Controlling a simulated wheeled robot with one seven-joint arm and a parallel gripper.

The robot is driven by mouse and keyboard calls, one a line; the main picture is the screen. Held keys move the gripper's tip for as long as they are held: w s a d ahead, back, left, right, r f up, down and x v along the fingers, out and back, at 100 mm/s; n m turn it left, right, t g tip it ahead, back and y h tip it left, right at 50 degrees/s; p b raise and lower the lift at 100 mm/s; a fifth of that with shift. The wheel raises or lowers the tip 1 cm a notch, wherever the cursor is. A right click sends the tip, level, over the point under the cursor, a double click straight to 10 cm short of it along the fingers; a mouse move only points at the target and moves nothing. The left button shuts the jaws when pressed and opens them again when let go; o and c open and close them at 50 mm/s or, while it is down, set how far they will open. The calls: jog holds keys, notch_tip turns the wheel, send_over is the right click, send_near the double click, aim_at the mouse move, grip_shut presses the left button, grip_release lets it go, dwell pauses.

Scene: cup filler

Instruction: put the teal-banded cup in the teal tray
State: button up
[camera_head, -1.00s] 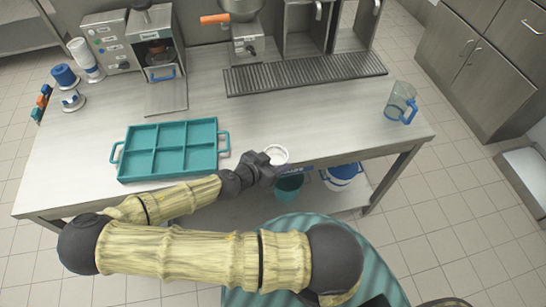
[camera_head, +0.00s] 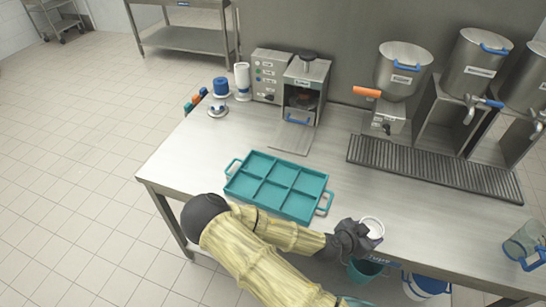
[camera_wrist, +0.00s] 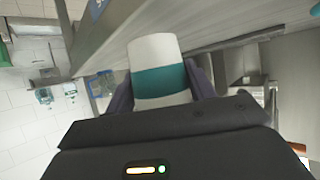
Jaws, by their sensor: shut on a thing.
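The teal-banded cup (camera_wrist: 160,80) fills the middle of the wrist view, white with a wide teal band. My gripper (camera_wrist: 160,90) is shut on it, one finger on each side. In the head view my gripper (camera_head: 352,238) holds the white cup (camera_head: 373,228) near the table's front edge, to the right of the tray. The teal tray (camera_head: 327,191) lies on the table with several square compartments and a handle at each end. Its compartments look empty.
A grooved drip grate (camera_head: 430,167) runs along the back right below the dispensers (camera_head: 403,70). A sealing machine (camera_head: 304,90) stands behind the tray. A clear jug (camera_head: 522,245) is at the right. Teal (camera_head: 364,270) and white (camera_head: 425,286) buckets sit below the table edge.

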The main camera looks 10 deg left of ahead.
aim_at(365, 222)
jog(key=w+n+p, duration=0.1)
jog(key=n+t+y+p, duration=0.1)
jog(key=w+n+t+y+p, duration=0.1)
jog(key=shift+w+a+r, duration=0.3)
jog(key=shift+a+r, duration=0.05)
jog(key=shift+w+a+r+n+t+y+p, duration=0.1)
jog(key=shift+w+a+n+t+y+p, duration=0.2)
jog(key=shift+n+t+y+p, duration=0.3)
jog(key=w+a+r+n+t+y+p, duration=0.1)
jog(key=w+a+r+n+y+p, duration=0.1)
jog(key=a+r+n+y+p, duration=0.2)
jog(key=shift+w+a+n+y+p, duration=0.15)
jog(key=shift+a+n+y+p, duration=0.5)
jog(key=shift+n+y, duration=0.4)
jog(key=shift+d+r, duration=0.1)
jog(key=shift+d, duration=0.05)
